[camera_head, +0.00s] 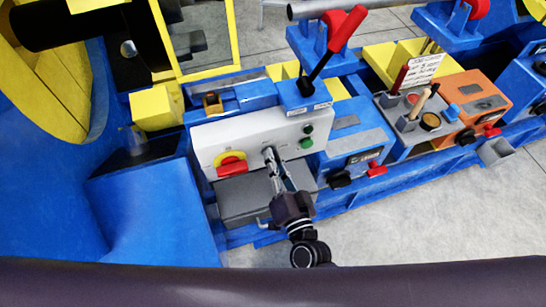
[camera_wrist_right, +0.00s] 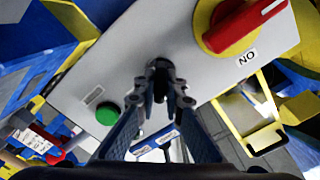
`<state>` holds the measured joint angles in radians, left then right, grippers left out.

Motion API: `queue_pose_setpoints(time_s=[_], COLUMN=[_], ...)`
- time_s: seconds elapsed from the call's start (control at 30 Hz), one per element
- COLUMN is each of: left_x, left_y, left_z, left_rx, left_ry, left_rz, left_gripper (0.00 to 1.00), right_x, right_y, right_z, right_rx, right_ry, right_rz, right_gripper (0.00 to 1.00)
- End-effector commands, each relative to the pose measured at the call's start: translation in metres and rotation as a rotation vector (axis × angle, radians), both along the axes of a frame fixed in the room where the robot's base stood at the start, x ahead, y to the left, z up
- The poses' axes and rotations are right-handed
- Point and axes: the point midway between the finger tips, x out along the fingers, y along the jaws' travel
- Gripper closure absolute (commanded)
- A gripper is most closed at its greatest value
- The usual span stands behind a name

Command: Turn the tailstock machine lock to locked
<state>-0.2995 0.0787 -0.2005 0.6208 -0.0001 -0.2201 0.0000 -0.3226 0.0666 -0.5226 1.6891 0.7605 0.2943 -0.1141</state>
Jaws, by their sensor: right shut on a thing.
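The white-fronted control box (camera_head: 224,137) carries a small dark machine lock (camera_wrist_right: 160,66) between a red rotary switch on a yellow plate and the green buttons. My right gripper (camera_head: 273,157) reaches up to the panel from below and is shut on the lock's small key or knob. In the right wrist view both fingertips (camera_wrist_right: 166,88) close around it and hide most of it. The lock's exact angle and any position marks cannot be made out. My left gripper is not in view.
The red rotary switch (camera_wrist_right: 240,22) sits beside the lock, marked "ON" below. A green button (camera_wrist_right: 107,113) is on its other side. A red-handled lever (camera_head: 335,45) rises behind the box. A blue box (camera_head: 350,140) and an orange box (camera_head: 470,98) stand right. Grey floor (camera_head: 400,225) is clear in front.

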Motion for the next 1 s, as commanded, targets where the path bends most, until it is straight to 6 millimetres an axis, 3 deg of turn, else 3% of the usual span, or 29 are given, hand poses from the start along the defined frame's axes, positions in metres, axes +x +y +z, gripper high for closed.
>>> queue_pose_setpoints(time_s=[0.6, 1.0], left_x=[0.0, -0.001], left_y=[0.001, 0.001], left_z=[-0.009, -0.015], left_rx=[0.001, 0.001], left_ry=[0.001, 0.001], left_rz=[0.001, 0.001], left_gripper=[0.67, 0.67], right_x=[0.001, 0.001], right_y=[-0.002, -0.002], right_z=[-0.003, -0.004], right_rx=[0.542, 0.761], right_ry=[0.176, 0.247], right_rz=[-0.001, -0.002], right_gripper=[1.0, 1.0])
